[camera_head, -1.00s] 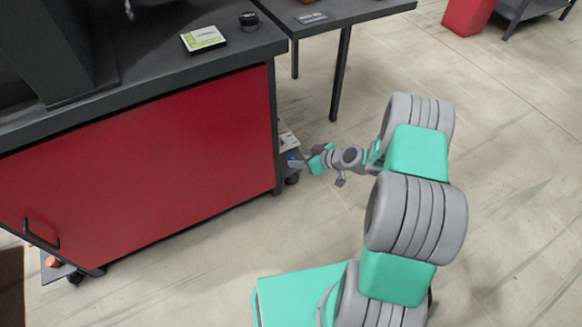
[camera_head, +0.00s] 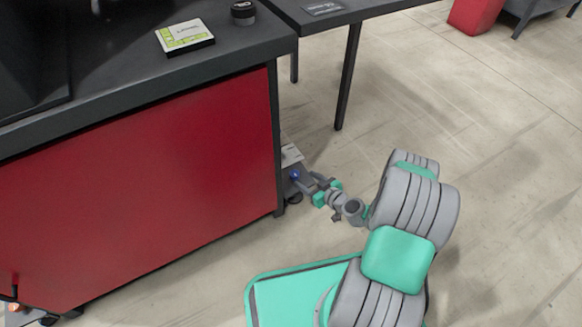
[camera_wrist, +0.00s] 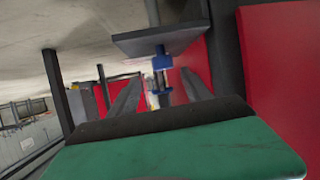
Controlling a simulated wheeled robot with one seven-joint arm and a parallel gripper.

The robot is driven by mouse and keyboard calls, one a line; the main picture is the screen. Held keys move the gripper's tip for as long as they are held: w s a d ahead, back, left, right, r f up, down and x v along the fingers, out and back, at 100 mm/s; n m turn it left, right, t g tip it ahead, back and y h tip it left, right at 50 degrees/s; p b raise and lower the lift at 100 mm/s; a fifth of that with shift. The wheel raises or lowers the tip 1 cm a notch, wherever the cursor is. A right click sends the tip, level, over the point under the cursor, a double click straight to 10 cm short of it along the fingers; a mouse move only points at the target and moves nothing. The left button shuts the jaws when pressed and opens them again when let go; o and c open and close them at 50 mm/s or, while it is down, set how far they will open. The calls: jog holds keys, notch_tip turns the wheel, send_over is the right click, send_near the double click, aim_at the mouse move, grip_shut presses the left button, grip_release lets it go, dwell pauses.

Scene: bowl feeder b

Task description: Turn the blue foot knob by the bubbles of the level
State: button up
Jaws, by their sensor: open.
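The blue foot knob (camera_head: 295,174) is a small blue spot at the right end of the red cabinet, low near the floor, by a grey foot plate (camera_head: 291,156). In the wrist view the blue knob (camera_wrist: 162,62) sits under a dark plate (camera_wrist: 160,40), ahead of and between my fingers; a second blue part shows below it. My gripper (camera_head: 303,183) is open, with its fingers reaching toward the knob; in the wrist view the gripper (camera_wrist: 160,76) shows a finger on each side. I cannot tell whether they touch the knob. No level bubbles can be made out.
The red cabinet (camera_head: 140,190) stands left of my arm, with a dark leg beside the foot. A dark table (camera_head: 350,12) adjoins it. A small orange part (camera_head: 14,307) is at lower left. A flat box (camera_head: 185,37) and round black item (camera_head: 243,13) lie on top.

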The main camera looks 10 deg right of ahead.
aim_at(295, 174)
jog(key=b+x, duration=0.1)
jog(key=x, duration=0.2)
jog(key=a+b+x, duration=0.1)
jog(key=b+x, duration=0.1)
jog(key=x, duration=0.2)
jog(key=shift+f, duration=0.15)
jog(key=shift+w, duration=0.1)
jog(key=shift+c, duration=0.4)
grip_shut()
